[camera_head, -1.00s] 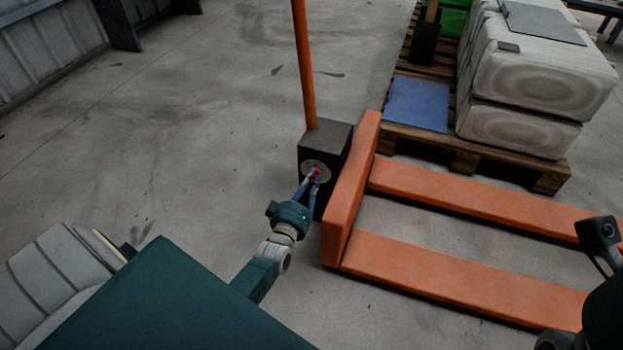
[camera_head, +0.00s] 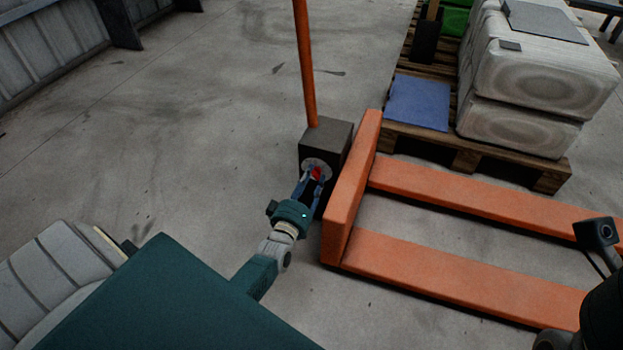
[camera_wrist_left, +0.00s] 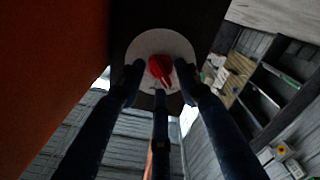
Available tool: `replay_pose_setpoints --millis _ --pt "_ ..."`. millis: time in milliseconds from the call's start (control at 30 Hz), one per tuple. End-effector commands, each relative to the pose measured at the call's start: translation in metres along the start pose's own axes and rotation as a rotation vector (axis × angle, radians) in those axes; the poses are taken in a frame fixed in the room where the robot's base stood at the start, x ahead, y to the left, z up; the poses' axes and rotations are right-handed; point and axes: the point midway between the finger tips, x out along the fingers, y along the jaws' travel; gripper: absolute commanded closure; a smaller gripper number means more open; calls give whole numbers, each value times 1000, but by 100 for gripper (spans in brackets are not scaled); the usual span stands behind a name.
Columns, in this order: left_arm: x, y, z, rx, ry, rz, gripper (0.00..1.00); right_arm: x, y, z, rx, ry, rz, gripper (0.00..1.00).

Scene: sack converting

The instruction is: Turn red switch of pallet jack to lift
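The red switch (camera_head: 316,173) sits on a pale round plate (camera_head: 310,163) on the dark box of the orange pallet jack (camera_head: 345,200). My left gripper (camera_head: 314,176) is right in front of the plate, with its fingers spread around the switch. In the left wrist view the red switch (camera_wrist_left: 161,68) shows between the fingertips, its pointed end aimed down and slightly right. Gaps show between the switch and the left and right fingers; the lower finger's tip is close under it, and contact cannot be told. My right gripper is not shown; only dark arm parts show at the right edge.
The orange handle (camera_head: 305,65) rises from the box. The forks (camera_head: 465,280) extend right over bare floor. A wooden pallet (camera_head: 465,150) with wrapped white sacks (camera_head: 540,75) and a blue sheet (camera_head: 418,103) stands behind them. The floor to the left is clear.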

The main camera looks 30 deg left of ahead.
Motion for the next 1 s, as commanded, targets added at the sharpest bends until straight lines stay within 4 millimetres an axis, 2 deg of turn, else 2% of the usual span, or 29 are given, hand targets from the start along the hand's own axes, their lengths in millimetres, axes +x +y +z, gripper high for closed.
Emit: replay_pose_setpoints --millis 133,267,500,700,833,1000 --pt "-2 0 0 1 0 1 67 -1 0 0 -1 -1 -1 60" --pt "-17 -1 1 1 -1 -1 67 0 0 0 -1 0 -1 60" --pt "-68 -1 1 1 -2 -2 67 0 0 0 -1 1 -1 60" --pt "-103 -1 0 0 -1 -1 67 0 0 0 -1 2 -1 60" --pt "-116 0 0 0 0 -1 67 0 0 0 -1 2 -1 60" --pt "-120 0 0 0 1 0 67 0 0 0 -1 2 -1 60"
